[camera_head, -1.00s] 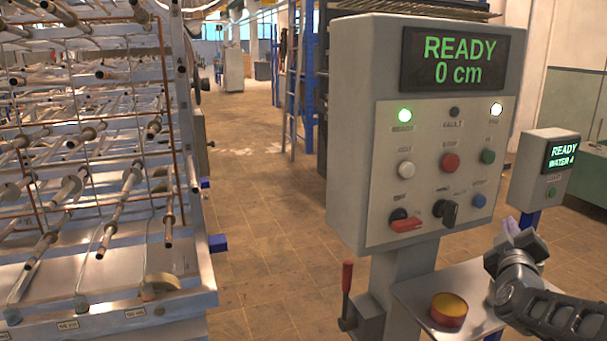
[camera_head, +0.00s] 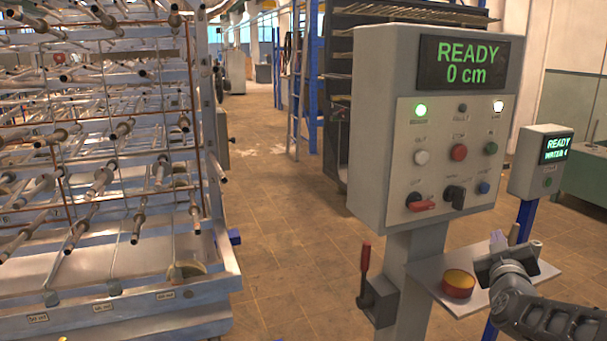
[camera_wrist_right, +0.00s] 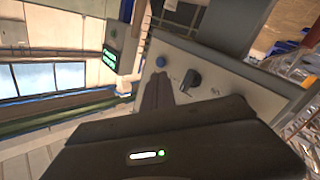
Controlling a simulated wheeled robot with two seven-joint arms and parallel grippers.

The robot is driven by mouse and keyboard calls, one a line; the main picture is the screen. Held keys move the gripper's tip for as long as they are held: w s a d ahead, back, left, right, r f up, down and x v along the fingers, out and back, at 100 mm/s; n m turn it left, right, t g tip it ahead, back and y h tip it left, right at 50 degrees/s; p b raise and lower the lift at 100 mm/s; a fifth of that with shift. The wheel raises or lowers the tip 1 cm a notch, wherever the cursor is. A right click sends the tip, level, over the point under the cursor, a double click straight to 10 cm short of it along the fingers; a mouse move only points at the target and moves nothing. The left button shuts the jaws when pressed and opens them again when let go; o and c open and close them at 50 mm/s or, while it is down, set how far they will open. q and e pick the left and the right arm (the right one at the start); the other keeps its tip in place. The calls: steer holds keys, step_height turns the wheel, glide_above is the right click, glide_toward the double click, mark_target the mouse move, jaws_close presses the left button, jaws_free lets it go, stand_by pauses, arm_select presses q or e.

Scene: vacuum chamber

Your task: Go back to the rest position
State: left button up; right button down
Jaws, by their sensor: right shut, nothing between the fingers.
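My right gripper (camera_head: 504,262) is in the lower right of the head view, in front of the small shelf of the grey control panel (camera_head: 372,140). It is shut and holds nothing. In the right wrist view its dark fingers (camera_wrist_right: 157,93) are together, with the panel's blue button (camera_wrist_right: 162,62) and black knob (camera_wrist_right: 189,80) beyond them. I cannot tell how far the gripper is from the shelf. My left gripper is not in view. The panel's screen (camera_head: 464,64) reads "READY 0 cm", and its green lamp is lit.
A red-handled lever (camera_head: 366,258) is on the panel's post. A rack of metal rods (camera_head: 110,150) fills the left. A smaller "READY" box (camera_head: 541,162) stands at right. The floor between rack and panel (camera_head: 290,235) is clear.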

steer(key=s+a+f+m+g+y+p, duration=0.1)
steer(key=s+a+f+g+y, duration=0.15)
steer(key=a+f, duration=0.55)
steer(key=s+a+f+m+g+y, duration=0.1)
steer(key=a+f+g+y, duration=0.3)
steer(key=f, duration=0.9)
steer(key=s+a+f+m+y+p, duration=0.1)
steer(key=s+a+f+m, duration=0.1)
steer(key=a+f, duration=0.65)
steer(key=s+a+f+g+y, duration=0.1)
steer(key=s+a+f+g, duration=0.2)
steer(key=s+a+f, duration=0.3)
steer(key=s+a+f+g+y+p, duration=0.1)
steer(key=s+a+f, duration=0.5)
steer(key=s, duration=0.7)
steer(key=s+a+f+n+g+y+p, duration=0.1)
steer(key=s+a+f+g, duration=0.4)
steer(key=s, duration=0.5)
step_height(320, 180, down, 2)
steer(key=shift+s+a+f+y, duration=0.2)
steer(key=shift+a+y, duration=0.55)
steer(key=shift+a, duration=0.3)
steer(key=shift+w, duration=0.1)
